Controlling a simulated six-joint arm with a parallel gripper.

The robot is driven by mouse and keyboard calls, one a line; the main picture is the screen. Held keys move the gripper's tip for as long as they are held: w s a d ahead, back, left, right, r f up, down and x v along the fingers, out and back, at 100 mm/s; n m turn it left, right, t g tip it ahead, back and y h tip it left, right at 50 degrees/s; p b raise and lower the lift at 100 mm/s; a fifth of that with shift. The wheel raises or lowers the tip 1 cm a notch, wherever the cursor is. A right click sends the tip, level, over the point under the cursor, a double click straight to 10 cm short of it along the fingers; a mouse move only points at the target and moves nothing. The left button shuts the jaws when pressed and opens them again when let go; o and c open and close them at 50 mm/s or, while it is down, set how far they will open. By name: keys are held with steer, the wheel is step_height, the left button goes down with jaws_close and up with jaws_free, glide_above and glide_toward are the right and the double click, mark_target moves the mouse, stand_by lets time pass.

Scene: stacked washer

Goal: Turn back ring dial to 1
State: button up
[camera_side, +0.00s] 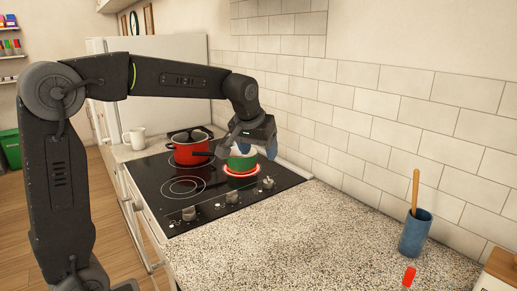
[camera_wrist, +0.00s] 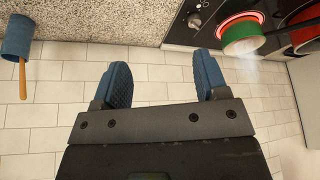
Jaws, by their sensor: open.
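The black cooktop (camera_side: 207,203) has several dials along its near edge. A dial (camera_side: 267,182) sits closest to the wall, and another (camera_side: 231,197) is nearer the middle. In the wrist view a dial (camera_wrist: 194,20) shows at the top, right of the counter. Dial markings are too small to read. My gripper (camera_side: 250,147) is open and empty, above the pot area near the wall. In the wrist view its blue fingers (camera_wrist: 161,64) are spread, with wall tiles behind and no dial between them.
The speckled counter (camera_side: 270,235) is largely clear. A blue cup (camera_side: 415,234) with a wooden handle and a small red object (camera_side: 409,276) stand at right.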

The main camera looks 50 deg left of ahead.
mark_target(265, 183)
steer(key=shift+c, duration=0.2)
